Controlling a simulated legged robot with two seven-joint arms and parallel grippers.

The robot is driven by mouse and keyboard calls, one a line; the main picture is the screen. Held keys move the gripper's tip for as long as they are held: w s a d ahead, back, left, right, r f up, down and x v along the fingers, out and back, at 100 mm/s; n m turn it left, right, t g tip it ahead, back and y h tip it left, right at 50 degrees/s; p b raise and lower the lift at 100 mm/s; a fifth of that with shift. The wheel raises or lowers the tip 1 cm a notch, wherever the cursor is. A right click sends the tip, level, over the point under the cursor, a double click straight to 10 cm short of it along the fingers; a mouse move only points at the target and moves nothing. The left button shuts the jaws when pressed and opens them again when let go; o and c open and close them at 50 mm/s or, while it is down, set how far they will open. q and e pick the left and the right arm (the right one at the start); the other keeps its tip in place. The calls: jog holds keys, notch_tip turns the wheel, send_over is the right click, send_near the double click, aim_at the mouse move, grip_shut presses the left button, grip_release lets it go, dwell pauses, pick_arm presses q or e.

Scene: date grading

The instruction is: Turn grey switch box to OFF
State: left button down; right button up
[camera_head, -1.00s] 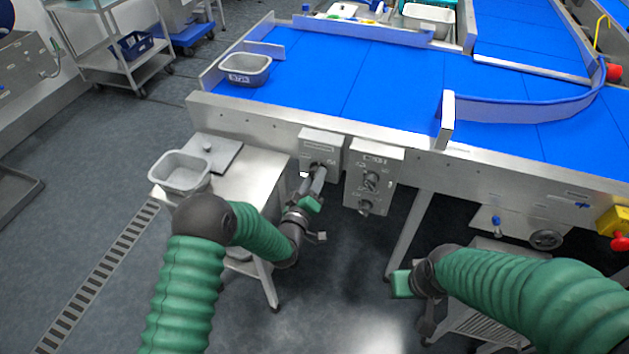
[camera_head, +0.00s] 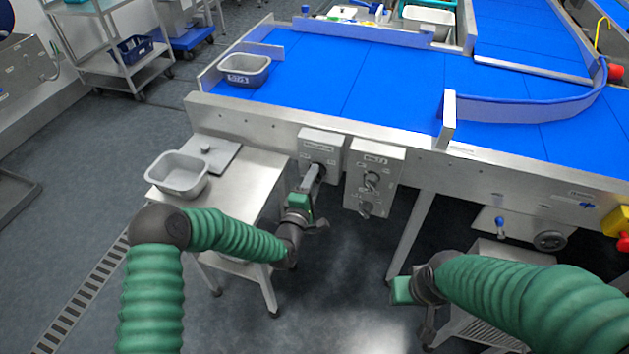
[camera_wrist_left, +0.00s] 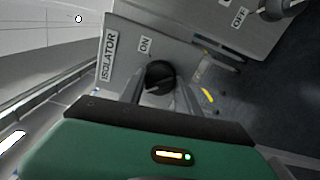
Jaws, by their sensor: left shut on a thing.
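The grey switch box (camera_head: 320,144) hangs on the front of the conveyor frame, left of a second grey box. In the left wrist view the switch box (camera_wrist_left: 123,70) carries the labels ISOLATOR and ON, and a dark round knob (camera_wrist_left: 160,75). My left gripper (camera_head: 315,174) reaches the knob from the front. In the wrist view its fingers (camera_wrist_left: 163,86) lie on both sides of the knob and are shut on it. The knob's exact pointing is hard to read. My right gripper (camera_head: 425,305) hangs low at the right, away from the boxes; its fingers are unclear.
The second grey box (camera_head: 374,178) with two knobs stands close at the right. A steel side table (camera_head: 235,195) with a grey tub (camera_head: 178,174) is at the left. Above is the blue conveyor (camera_head: 370,85) with another tub (camera_head: 244,69). Open floor lies below the boxes.

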pick_arm(q)
jog(key=shift+s+a+f+n, duration=0.1)
jog(key=shift+f+n, duration=0.2)
jog(key=shift+n, duration=0.2)
jog(key=c, duration=1.1)
grip_release()
jog(key=shift+o, duration=1.2)
jog(key=shift+r, duration=0.1)
jog(key=p+v, duration=0.2)
jog(key=v, duration=1.4)
jog(key=shift+s+a, duration=0.2)
jog(key=shift+s, duration=0.15)
